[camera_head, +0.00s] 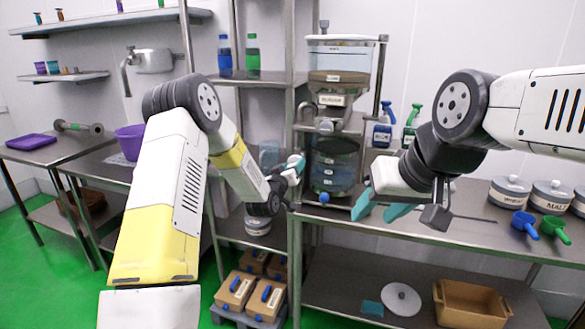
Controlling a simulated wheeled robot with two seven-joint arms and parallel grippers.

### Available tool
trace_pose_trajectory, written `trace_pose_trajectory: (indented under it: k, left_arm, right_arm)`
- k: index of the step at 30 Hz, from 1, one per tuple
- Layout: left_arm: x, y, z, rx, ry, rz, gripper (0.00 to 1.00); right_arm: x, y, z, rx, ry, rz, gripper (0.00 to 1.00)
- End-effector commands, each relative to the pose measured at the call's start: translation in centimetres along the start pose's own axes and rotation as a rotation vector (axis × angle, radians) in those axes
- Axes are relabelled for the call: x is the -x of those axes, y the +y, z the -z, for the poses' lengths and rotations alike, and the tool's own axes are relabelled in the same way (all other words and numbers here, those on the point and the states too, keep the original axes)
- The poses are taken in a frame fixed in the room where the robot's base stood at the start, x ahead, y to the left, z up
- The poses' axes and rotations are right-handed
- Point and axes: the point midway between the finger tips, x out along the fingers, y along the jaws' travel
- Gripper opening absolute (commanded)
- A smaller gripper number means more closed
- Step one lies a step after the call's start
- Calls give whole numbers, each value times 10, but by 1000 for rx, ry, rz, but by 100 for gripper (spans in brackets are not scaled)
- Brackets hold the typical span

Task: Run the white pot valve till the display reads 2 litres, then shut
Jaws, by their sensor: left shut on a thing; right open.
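A clear tank with a pale lid (340,52) stands high on the middle rack, with small labels on its front. Below it is a metal valve (325,125). A clear vessel with bluish sides (333,165) stands under the valve. My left gripper (294,165) has teal fingers and is at the left side of this vessel, below the valve. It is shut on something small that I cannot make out. My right gripper (378,205) is open and empty, to the right of the vessel above the table. I cannot read any litre figure, and I cannot tell which part is the white pot.
A steel table (450,232) carries white lidded pots (510,190) and blue and green scoops (525,225) at right. Spray bottles (383,125) stand behind my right gripper. Boxes (235,290) sit low on a pallet. A brown bin (472,303) is on the lower shelf.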

Motion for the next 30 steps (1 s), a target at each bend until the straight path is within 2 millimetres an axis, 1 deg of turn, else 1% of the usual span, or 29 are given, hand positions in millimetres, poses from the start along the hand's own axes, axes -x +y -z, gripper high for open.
trace_pose_trajectory:
  k: [7,20,21,22,23,30]
  left_arm:
    - [0,0,0,64,0,0,12]
    - [0,-1,0,73,0,0,12]
    - [0,-1,0,73,0,0,61]
    - [0,-1,0,72,0,0,67]
    - [0,-1,0,72,0,0,71]
    - [0,-1,0,72,0,0,71]
  right_arm:
    - [0,0,0,0,0,0,45]
    - [0,0,0,0,0,0,45]
    - [0,0,0,0,0,0,45]
    - [0,0,0,0,0,0,45]
    - [0,0,0,0,0,0,45]
    - [0,0,0,0,0,0,45]
